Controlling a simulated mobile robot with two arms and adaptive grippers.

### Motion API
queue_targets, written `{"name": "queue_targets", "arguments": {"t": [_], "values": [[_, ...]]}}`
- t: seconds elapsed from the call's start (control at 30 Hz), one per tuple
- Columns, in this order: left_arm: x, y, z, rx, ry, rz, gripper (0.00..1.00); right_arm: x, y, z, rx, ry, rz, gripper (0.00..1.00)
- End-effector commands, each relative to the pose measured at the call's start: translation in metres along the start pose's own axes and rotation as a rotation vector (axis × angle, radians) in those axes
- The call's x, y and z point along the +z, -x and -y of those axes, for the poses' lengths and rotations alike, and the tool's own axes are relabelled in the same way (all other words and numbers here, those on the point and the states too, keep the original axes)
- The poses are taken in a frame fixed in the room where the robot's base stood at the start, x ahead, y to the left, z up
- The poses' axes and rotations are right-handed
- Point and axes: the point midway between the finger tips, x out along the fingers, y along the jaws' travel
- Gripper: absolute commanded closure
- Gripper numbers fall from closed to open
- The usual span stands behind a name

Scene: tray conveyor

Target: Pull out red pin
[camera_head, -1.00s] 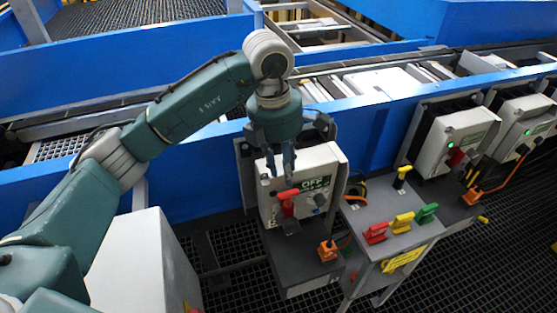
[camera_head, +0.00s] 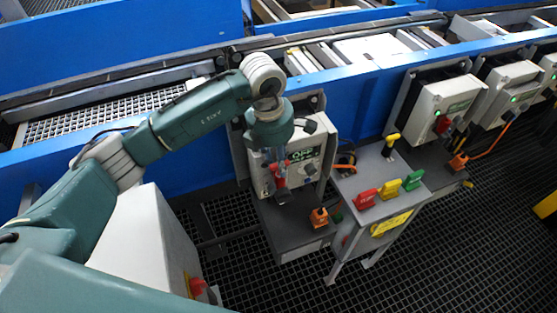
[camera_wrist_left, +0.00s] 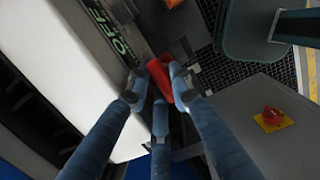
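The red pin (camera_head: 279,181) stands at the lower front of a pale control box (camera_head: 307,163) with a green OFF sign. My left gripper (camera_head: 275,168) reaches down to it from above. In the left wrist view the fingers (camera_wrist_left: 160,88) are on either side of the red pin (camera_wrist_left: 159,68), with a third finger close below. The fingers partly hide the pin, and I cannot tell whether they press on it. My right gripper is not in view.
A grey stand (camera_head: 378,190) at right holds red (camera_head: 365,199), yellow (camera_head: 390,189) and green (camera_head: 413,180) tags. An orange padlock-like piece (camera_head: 318,217) sits beside the box. More control boxes (camera_head: 445,103) stand further right. The blue conveyor rail (camera_head: 350,85) runs behind.

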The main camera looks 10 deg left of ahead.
Motion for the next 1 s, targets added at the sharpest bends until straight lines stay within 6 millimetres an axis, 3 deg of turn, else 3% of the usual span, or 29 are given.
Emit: {"name": "queue_targets", "arguments": {"t": [1.0], "values": [[0.003,0.023,0.000,0.001,0.000,0.002,1.00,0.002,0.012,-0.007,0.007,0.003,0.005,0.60]]}}
